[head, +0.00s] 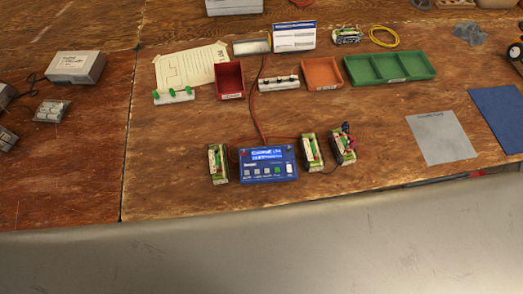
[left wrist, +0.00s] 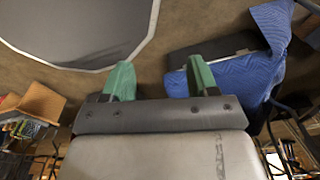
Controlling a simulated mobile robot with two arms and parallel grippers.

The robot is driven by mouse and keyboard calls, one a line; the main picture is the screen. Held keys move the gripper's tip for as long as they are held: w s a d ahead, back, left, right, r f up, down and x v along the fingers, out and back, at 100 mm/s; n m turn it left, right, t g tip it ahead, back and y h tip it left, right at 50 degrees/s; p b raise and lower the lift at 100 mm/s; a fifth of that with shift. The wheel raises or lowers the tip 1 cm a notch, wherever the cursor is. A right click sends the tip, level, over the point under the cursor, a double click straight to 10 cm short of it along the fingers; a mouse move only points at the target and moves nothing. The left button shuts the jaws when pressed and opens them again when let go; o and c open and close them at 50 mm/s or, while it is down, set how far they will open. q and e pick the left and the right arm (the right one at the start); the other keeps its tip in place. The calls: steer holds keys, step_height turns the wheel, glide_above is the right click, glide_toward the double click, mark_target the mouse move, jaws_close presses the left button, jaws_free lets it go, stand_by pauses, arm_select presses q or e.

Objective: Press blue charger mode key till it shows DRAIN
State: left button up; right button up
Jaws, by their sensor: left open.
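The blue charger (head: 268,164) lies near the front edge of the wooden bench in the head view. Its lit screen has white text that is too small to read for certain. A row of small keys, one of them green, runs along its lower part; their labels are not legible. My left gripper (left wrist: 160,82) shows only in the left wrist view, with its two green fingers apart and nothing between them. It is away from the charger, which is not in that view. My right gripper is in neither view.
Battery packs stand close on both sides of the charger, at left (head: 218,164) and right (head: 312,152). Red wires run behind it. A red tray (head: 230,94), an orange tray (head: 322,88) and a green tray (head: 428,78) sit farther back. A grey mat (head: 441,137) lies right.

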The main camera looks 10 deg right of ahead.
arm_select(q)
jaws_close()
stand_by(0.4)
stand_by(1.4)
